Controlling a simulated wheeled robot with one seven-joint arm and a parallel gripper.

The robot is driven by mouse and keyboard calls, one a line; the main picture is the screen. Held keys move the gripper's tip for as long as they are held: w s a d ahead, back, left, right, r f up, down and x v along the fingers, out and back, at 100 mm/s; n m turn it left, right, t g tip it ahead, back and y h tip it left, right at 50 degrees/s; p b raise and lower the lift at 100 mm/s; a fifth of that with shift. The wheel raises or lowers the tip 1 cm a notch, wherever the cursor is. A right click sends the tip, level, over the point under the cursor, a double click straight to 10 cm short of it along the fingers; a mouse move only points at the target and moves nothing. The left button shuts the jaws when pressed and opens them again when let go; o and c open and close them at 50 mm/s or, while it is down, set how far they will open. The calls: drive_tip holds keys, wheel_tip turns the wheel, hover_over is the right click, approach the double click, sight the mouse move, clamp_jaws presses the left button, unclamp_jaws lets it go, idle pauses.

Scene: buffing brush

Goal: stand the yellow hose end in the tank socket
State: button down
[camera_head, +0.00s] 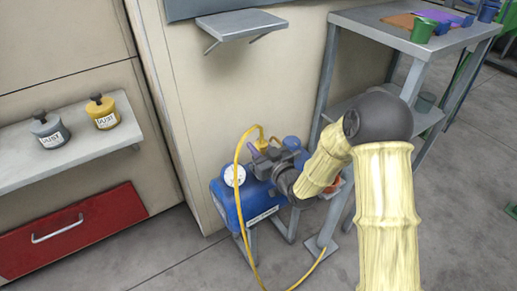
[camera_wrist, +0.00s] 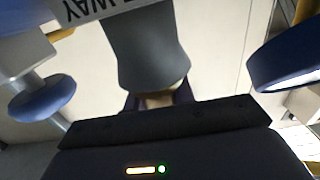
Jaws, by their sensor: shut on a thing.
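The blue tank (camera_head: 262,212) with a round white gauge stands on the floor beside the wall. The yellow hose (camera_head: 238,180) rises from the floor in front of the tank, arches over it and bends down at its yellow upper end (camera_head: 261,132). My gripper (camera_head: 265,150) is over the tank's top, shut on what appears to be the hose end. In the wrist view a dark grey tapered body fills the middle in front of my gripper (camera_wrist: 155,100), and the grip is largely hidden. I cannot make out the socket or tell whether the hose end is in it.
A grey metal table (camera_head: 385,32) with cups stands close to my arm on the right. A small wall shelf (camera_head: 242,24) is above the tank. A shelf (camera_head: 65,150) with two bottles and a red drawer (camera_head: 75,235) are left.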

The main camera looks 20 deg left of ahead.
drive_tip(key=shift+a, duration=0.1)
drive_tip(key=c, duration=1.2)
unclamp_jaws()
drive_tip(key=shift+o, duration=0.2)
drive_tip(key=shift+s, duration=0.1)
drive_tip(key=p+v, duration=0.2)
drive_tip(key=v, duration=1)
drive_tip(key=shift+p, duration=0.35)
drive_tip(key=shift+r, duration=0.1)
